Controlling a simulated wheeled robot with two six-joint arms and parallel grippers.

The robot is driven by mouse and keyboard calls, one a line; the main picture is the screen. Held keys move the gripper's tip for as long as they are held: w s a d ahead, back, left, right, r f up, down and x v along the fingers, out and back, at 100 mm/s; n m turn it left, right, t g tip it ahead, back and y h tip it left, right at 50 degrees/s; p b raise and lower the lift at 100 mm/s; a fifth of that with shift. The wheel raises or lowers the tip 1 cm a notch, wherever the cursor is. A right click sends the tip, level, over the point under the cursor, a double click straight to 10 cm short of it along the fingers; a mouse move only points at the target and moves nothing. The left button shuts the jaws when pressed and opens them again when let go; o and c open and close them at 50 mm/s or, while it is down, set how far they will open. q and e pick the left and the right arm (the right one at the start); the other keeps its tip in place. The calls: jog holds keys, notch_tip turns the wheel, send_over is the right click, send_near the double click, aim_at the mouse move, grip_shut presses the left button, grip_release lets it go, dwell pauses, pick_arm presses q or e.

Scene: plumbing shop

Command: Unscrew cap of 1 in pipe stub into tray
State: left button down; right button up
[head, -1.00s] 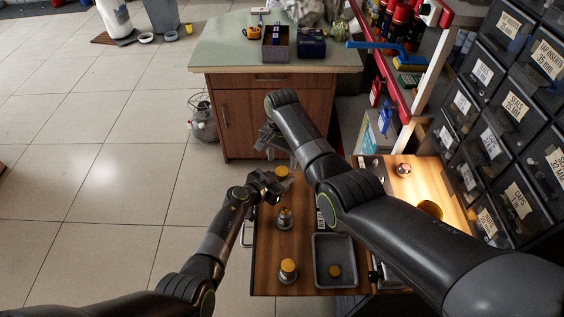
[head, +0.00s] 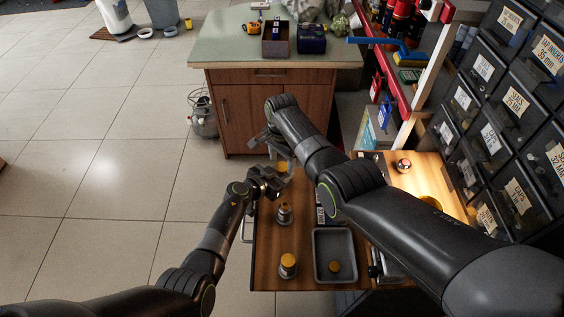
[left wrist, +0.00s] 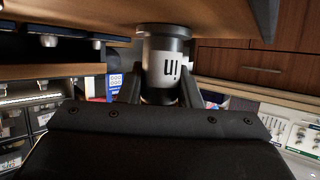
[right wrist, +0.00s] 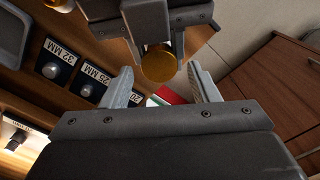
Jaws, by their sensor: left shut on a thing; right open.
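The far pipe stub shows a yellow cap (head: 283,167) in the head view, partly behind my arms. My left gripper (left wrist: 160,88) is shut on the grey body of this stub (left wrist: 165,52), which bears upside-down lettering partly readable as "in". My right gripper (right wrist: 160,70) is open, its fingers either side of the yellow cap (right wrist: 160,64) but apparently short of it. I cannot tell any contact.
A middle stub (head: 284,214) and a near stub with a yellow cap (head: 288,261) stand left of the tray. Size labels and knobs (right wrist: 86,90) line the board in the right wrist view. Drawer bins (head: 500,130) rise on the right. A cabinet (head: 265,110) stands beyond.

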jog(key=shift+f, duration=0.8)
jog(key=shift+c, duration=0.3)
jog(key=c, duration=0.9)
jog(key=shift+n, duration=1.7)
jog(key=o, duration=1.1)
jog(key=shift+c, duration=0.2)
